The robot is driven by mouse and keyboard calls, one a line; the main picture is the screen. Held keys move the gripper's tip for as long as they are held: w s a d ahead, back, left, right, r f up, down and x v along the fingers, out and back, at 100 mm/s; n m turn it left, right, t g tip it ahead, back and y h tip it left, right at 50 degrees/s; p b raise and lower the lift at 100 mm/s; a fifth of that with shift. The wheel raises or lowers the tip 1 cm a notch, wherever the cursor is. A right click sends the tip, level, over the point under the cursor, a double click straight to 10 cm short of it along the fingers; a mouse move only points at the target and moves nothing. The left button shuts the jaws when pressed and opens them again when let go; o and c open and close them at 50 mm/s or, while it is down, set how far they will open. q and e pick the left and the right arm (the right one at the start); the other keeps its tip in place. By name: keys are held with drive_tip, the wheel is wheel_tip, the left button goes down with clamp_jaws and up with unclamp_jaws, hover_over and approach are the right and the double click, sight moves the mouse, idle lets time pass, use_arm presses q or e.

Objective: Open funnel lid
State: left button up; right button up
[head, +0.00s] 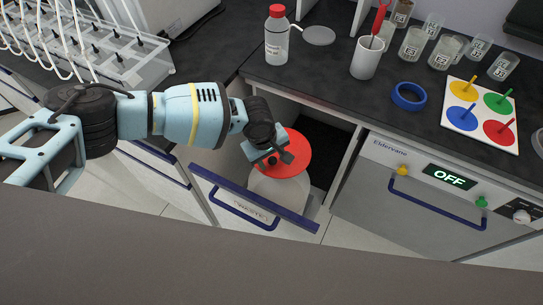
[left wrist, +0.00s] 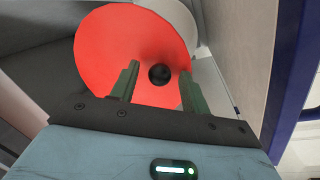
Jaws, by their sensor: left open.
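The funnel lid is a round red disc (head: 297,151) on a white container (head: 283,188) in the pulled-out drawer below the bench. It also shows in the left wrist view (left wrist: 105,48), with a round black knob (left wrist: 159,74) on it. My left gripper (head: 279,160) is over the lid. In the left wrist view its two fingers (left wrist: 158,70) are open, one on each side of the knob, with gaps visible. I cannot tell how deep the fingertips reach relative to the knob. The gripper hides part of the lid in the head view. My right gripper is not in view.
The drawer front (head: 252,200) has a blue handle and a waste label. A dishwasher-like unit (head: 410,190) reading OFF stands to the right. On the bench are a red-capped bottle (head: 277,40), a white cup (head: 367,60), a blue tape ring (head: 409,97) and several jars.

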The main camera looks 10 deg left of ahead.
use_arm(q)
drive_tip(key=c, duration=0.5)
clamp_jaws()
drive_tip(key=shift+r, duration=0.1)
